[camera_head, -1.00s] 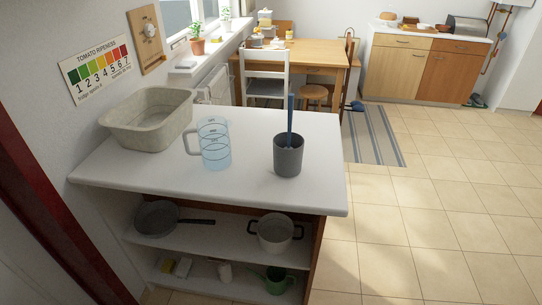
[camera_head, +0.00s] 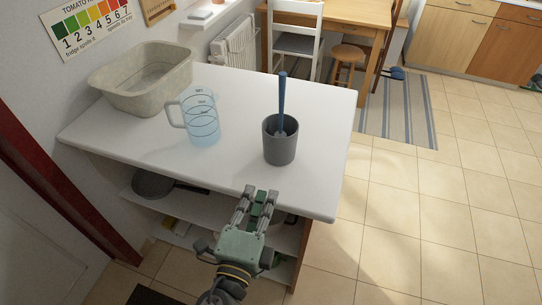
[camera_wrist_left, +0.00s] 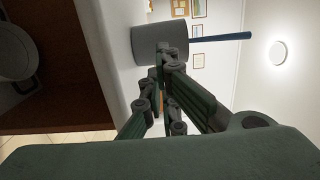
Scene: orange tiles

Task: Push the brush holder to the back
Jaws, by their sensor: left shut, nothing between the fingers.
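The brush holder (camera_head: 279,150) is a dark grey cup standing upright on the white worktop (camera_head: 236,175), near its right side. A brush with a blue handle (camera_head: 282,98) stands in it. My left gripper (camera_head: 261,191) is shut and empty at the front edge of the worktop, in front of the holder. In the head view a small gap shows between the fingertips and the holder. In the left wrist view the holder (camera_wrist_left: 148,42) appears sideways beyond the fingers (camera_wrist_left: 164,55), which overlap part of it. My right gripper is not in view.
A clear measuring jug (camera_head: 201,120) stands left of the holder. A grey basin (camera_head: 146,82) sits at the back left. The worktop behind the holder is bare. Pans are on the shelf (camera_head: 150,207) below. A white chair (camera_head: 295,40) stands beyond the worktop.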

